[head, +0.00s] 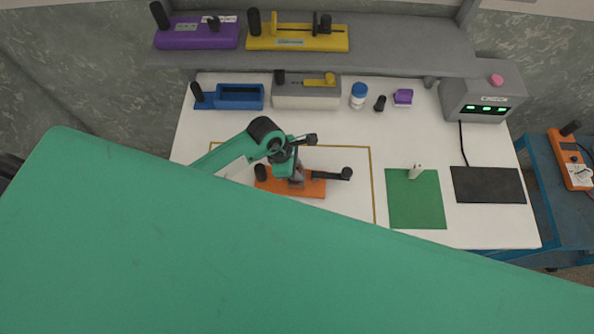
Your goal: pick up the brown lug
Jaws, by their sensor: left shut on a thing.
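My left gripper (297,173) reaches down over the orange fixture (313,188) in the middle of the table. It is shut on a small grey-brown piece (297,183) just above or at the fixture. The piece is tiny and mostly covered by the fingers, so I cannot clearly tell that it is the brown lug, or whether it touches the fixture. No other brown lug shows. My right gripper is not in view.
The fixture has a black post (261,173) and a black-knobbed lever (345,174). A green mat (415,208) with a white piece (416,171), a black pad (488,185) and a tester (482,92) are right. A blue tray (228,104) and grey fixture (306,98) stand behind.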

